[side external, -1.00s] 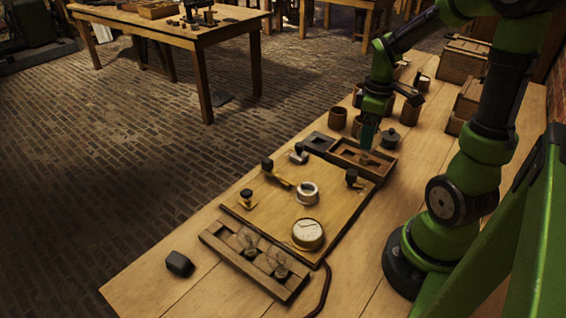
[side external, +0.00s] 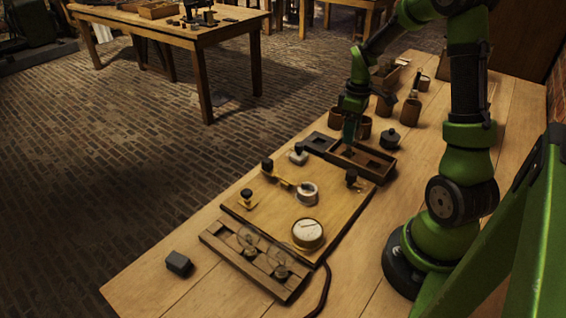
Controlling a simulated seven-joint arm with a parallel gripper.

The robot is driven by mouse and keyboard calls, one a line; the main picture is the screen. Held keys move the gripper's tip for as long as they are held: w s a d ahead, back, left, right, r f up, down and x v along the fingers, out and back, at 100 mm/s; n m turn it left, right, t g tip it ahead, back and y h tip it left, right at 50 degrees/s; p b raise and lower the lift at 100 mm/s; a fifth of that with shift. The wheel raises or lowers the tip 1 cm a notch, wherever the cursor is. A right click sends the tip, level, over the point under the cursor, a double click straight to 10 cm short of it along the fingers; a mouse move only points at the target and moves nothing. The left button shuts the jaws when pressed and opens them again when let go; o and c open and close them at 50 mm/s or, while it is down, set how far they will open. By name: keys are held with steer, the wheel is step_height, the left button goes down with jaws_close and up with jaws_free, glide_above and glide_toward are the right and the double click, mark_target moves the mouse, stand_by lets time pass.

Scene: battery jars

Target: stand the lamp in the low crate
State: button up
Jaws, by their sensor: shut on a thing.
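My gripper (side external: 350,140) points down at the far left side of a small dark wooden crate (side external: 390,171), behind the circuit board. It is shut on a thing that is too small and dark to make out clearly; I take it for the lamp. I cannot tell whether that thing is touching the crate.
The board (side external: 262,214) carries a round white dial (side external: 307,233), a white coil (side external: 307,193) and dark-knobbed posts. A black block (side external: 178,263) sits at front left. Jars and a lidded dark pot (side external: 390,139) stand behind.

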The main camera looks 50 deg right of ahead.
steer(key=shift+f, duration=0.2)
steer(key=o, duration=1.2)
steer(key=shift+r, duration=0.1)
